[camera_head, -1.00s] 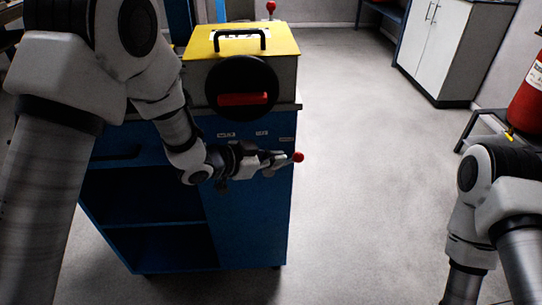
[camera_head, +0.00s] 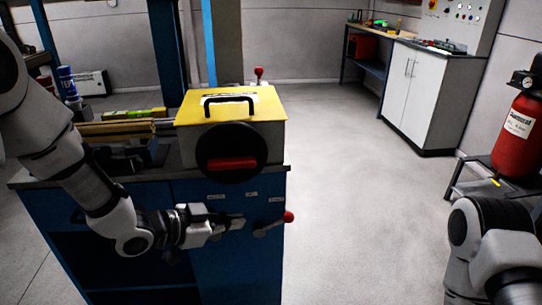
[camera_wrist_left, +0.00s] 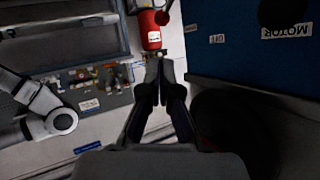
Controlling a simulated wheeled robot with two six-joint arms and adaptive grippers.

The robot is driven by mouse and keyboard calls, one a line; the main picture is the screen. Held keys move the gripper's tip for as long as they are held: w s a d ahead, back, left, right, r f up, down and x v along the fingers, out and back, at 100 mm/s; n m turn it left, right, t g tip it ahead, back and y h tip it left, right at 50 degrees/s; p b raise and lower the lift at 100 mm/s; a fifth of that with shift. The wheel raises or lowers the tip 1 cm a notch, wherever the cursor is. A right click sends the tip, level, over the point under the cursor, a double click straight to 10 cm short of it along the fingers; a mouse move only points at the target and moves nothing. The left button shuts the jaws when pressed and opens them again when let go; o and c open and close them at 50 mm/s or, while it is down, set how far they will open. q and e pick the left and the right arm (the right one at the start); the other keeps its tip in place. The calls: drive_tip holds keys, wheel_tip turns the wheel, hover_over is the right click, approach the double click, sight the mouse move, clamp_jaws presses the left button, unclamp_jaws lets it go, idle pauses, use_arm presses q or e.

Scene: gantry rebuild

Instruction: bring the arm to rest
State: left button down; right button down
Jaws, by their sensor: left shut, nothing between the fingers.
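My left gripper (camera_head: 236,222) is in front of the blue cabinet (camera_head: 236,255), beside its row of small labels. In the left wrist view its fingers (camera_wrist_left: 160,78) are together with nothing between them. A lever with a red ball knob (camera_head: 288,216) sticks out at the cabinet's right edge, a short way right of the fingertips; the gripper looks apart from it. The left wrist view shows labels reading OFF (camera_wrist_left: 217,39) and MOTOR (camera_wrist_left: 287,31) on the blue panel. My right arm shows at the lower right, its gripper out of view.
A yellow-topped box (camera_head: 235,105) with a black disc and red handle stands on the cabinet. A red fire extinguisher (camera_head: 517,135) is on a stand at right. A white cupboard (camera_head: 420,92) stands behind. The floor (camera_head: 350,190) between is clear.

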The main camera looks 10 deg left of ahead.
use_arm(q)
drive_tip(key=s+a+f+n+g+y, duration=0.1)
drive_tip(key=s+f+n+g+y, duration=0.1)
drive_tip(key=s+f, duration=0.6)
drive_tip(key=s+a+f+n+g+y, duration=0.15)
drive_tip(key=s+f, duration=0.25)
drive_tip(key=f, duration=0.7)
drive_tip(key=s+f+n+g+y, duration=0.1)
drive_tip(key=s+f+n+g, duration=0.2)
drive_tip(key=s+f, duration=0.5)
drive_tip(key=s+a+f+n+g+y, duration=0.3)
drive_tip(key=s+a+f+n+y, duration=0.25)
drive_tip(key=s+a, duration=0.2)
wheel_tip(320, 180, up, 14)
drive_tip(key=p, duration=1.4)
drive_tip(key=shift+s+d+f+h, duration=0.15)
drive_tip(key=shift+d+f+h, duration=0.05)
drive_tip(key=shift+f+h, duration=0.1)
